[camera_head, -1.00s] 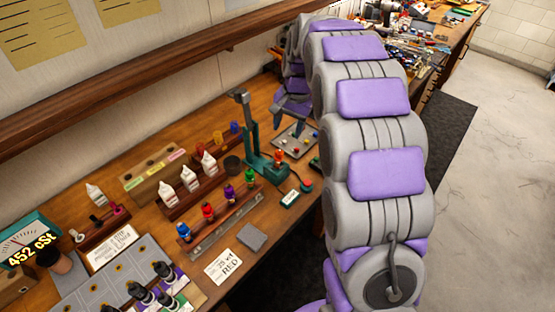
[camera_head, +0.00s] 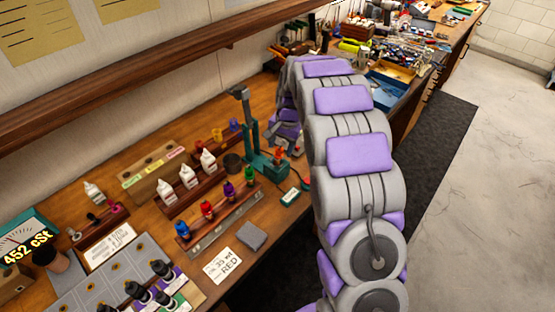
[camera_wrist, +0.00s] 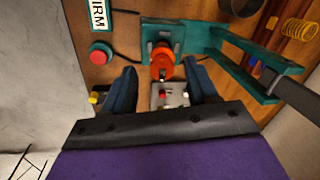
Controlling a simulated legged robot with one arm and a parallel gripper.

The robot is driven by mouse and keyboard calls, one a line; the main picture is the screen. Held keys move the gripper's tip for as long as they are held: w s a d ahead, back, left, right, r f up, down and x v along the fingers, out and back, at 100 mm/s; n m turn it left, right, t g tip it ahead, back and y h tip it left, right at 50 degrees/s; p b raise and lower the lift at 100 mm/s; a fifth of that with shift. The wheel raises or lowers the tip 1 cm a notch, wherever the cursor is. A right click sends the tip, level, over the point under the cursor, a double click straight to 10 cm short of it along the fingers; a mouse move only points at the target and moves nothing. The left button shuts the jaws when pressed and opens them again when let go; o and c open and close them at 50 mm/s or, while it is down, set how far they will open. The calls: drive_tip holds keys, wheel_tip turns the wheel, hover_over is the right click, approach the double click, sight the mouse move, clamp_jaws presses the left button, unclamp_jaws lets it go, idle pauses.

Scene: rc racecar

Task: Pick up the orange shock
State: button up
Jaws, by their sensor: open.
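The orange shock (camera_wrist: 162,62) stands at the teal press base (camera_wrist: 150,35) in the wrist view. In the head view the orange shock (camera_head: 279,154) shows small beside the upright of the teal press (camera_head: 250,125). My gripper (camera_wrist: 163,78) is open, with one dark finger on each side just short of the shock. The shock lies roughly in line with the gap between the fingertips, and I see no contact. In the head view my arm hides most of the gripper.
A red button (camera_wrist: 101,53) is left of the press, and the press's teal arm (camera_wrist: 255,60) reaches to the right. A small tray (camera_wrist: 170,96) with parts lies between my fingers. A grey pad (camera_head: 252,236) lies nearby.

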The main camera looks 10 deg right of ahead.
sight(278, 158)
drive_tip(key=f, duration=0.3)
drive_tip(key=w+f+b, duration=0.1)
drive_tip(key=f, duration=0.1)
drive_tip(key=shift+a+f, duration=0.3)
drive_tip(key=shift+a, duration=0.05)
drive_tip(key=c, duration=1)
